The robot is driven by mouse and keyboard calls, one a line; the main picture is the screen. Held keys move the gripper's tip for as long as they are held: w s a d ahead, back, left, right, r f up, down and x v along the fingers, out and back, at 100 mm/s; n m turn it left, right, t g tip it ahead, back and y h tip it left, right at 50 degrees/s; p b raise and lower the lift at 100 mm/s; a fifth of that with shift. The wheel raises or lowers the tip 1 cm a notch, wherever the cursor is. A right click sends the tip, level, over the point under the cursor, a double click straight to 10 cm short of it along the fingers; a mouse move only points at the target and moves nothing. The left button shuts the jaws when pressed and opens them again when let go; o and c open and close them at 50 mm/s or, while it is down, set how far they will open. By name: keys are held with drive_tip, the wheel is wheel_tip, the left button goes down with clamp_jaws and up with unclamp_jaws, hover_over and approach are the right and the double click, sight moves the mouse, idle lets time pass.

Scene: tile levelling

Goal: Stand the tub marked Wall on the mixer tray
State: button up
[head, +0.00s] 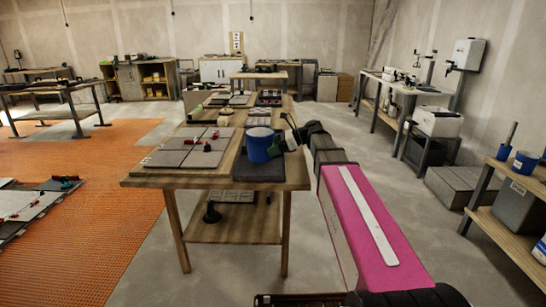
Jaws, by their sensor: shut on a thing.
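A blue tub (258,146) with a pale top stands upright at, or just above, a dark grey slab or tray (258,173) on the near right part of the wooden workbench (215,183). No marking can be read on the tub, so I cannot tell if it is the one marked Wall. My gripper (279,146) reaches in from the right and is shut at the tub's right side. The fingertips are small and partly hidden. I cannot tell for sure which thing is the mixer tray.
Grey tiles with red and dark clips (190,146) lie left of the tub. Another blue tub (525,162) stands on the right-hand bench (515,187). Orange matting (85,190) covers the left floor. Bare concrete lies between the workbench and the right-hand furniture.

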drive_tip(key=shift+w+f, duration=0.2)
drive_tip(key=shift+f, duration=1.9)
drive_tip(key=o, duration=1.2)
drive_tip(key=shift+f, duration=0.15)
